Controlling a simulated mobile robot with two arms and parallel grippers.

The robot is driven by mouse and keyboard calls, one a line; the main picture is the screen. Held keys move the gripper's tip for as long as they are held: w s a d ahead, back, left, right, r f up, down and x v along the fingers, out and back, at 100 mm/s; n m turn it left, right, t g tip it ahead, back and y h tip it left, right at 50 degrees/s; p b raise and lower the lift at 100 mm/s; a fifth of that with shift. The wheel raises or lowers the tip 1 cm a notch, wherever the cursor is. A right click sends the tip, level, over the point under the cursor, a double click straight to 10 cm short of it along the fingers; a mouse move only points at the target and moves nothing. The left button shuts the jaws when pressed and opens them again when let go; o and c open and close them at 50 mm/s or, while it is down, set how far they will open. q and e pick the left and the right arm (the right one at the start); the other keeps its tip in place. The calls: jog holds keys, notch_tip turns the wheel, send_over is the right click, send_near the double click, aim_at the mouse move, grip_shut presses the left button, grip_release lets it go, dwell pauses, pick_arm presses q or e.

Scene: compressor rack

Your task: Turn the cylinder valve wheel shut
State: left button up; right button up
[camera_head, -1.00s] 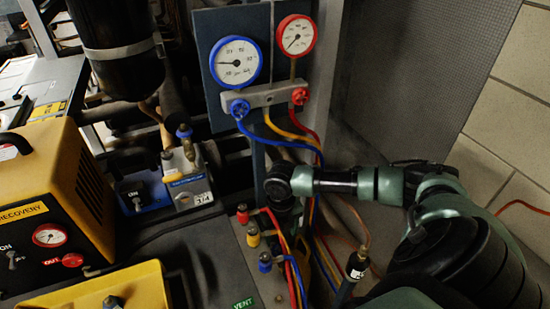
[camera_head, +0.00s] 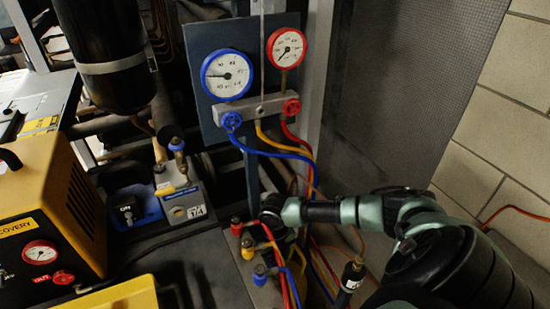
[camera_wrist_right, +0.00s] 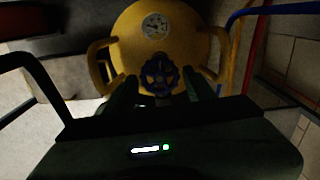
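The valve wheel (camera_wrist_right: 159,74) is dark blue, with a lobed rim, and sits on the yellow cylinder (camera_wrist_right: 190,40) in the right wrist view. A small round gauge and yellow handles show on the cylinder. My right gripper (camera_wrist_right: 161,78) is open, with one dark finger on each side of the wheel's lower part. I cannot tell whether the fingers touch the rim. In the head view my right gripper (camera_head: 272,212) points down behind the hose fittings, its fingers hidden. A bit of yellow cylinder (camera_head: 297,266) shows there between hoses. My left gripper is not in view.
Red, yellow and blue hoses (camera_head: 289,262) hang close to my right gripper. The gauge panel (camera_head: 205,110) stands above it. The yellow recovery machine (camera_head: 60,190) is at the left.

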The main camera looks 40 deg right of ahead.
jog(key=c, duration=0.9)
